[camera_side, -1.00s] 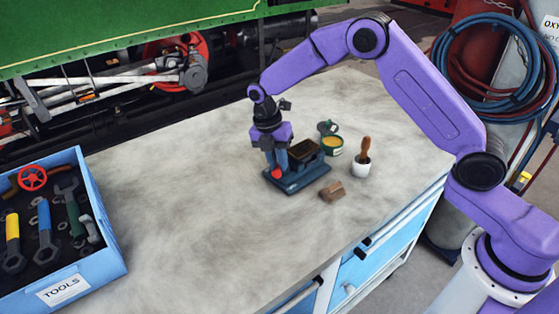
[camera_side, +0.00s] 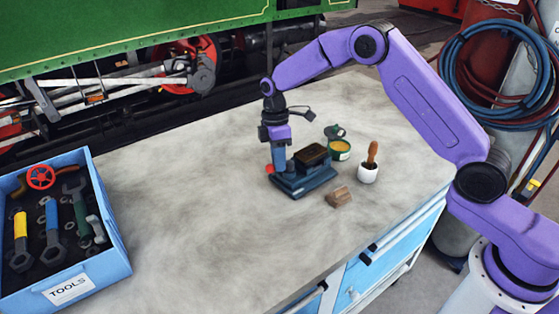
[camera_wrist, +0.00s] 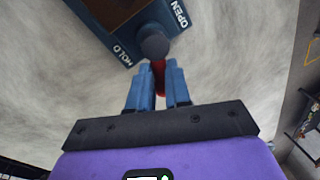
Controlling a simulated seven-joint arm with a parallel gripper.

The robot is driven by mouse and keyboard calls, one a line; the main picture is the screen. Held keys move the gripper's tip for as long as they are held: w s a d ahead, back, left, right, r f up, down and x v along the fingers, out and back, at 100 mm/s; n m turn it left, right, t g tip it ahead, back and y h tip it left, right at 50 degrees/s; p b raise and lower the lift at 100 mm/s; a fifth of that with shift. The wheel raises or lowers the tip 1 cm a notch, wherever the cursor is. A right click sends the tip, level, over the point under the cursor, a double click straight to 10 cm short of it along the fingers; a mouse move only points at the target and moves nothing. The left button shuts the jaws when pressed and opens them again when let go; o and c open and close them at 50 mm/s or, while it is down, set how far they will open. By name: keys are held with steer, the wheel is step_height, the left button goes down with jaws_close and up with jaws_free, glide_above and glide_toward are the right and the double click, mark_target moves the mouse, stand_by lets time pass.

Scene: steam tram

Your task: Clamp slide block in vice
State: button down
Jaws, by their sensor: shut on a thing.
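The blue vice (camera_side: 306,184) stands on the bench in the side view. A dark brown block (camera_side: 313,154) sits in its top, and the block's corner also shows in the wrist view (camera_wrist: 108,10). The vice base carries the words HOLD (camera_wrist: 123,55) and OPEN (camera_wrist: 180,14). A red lever (camera_wrist: 158,76) extends from a dark round pivot (camera_wrist: 154,42) between these words; its red end shows at the vice's left in the side view (camera_side: 270,169). My gripper (camera_side: 278,167) points down there, its blue fingers (camera_wrist: 160,82) shut on the lever. The fingers hide part of it.
A small wooden block (camera_side: 339,197) lies in front of the vice. A white pot with a brown-handled brush (camera_side: 368,172) and an open green tin (camera_side: 340,150) stand to its right. A blue toolbox (camera_side: 70,285) is far left. The bench between is clear.

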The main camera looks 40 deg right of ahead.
steer(key=shift+w+d+m+y, duration=0.1)
steer(key=shift+w+m+y, duration=0.2)
steer(key=shift+m, duration=1)
steer(key=shift+w+d+m+y, duration=0.1)
steer(key=shift+w+m+y, duration=0.15)
steer(key=shift+m, duration=1.05)
steer(key=shift+w+r+t, duration=0.1)
steer(key=shift+t, duration=0.2)
steer(key=c, duration=1.2)
jaws_free()
steer(key=shift+o, duration=0.6)
steer(key=shift+d, duration=0.15)
step_height(320, 180, up, 17)
steer(key=w+d, duration=0.2)
steer(key=shift+d, duration=0.2)
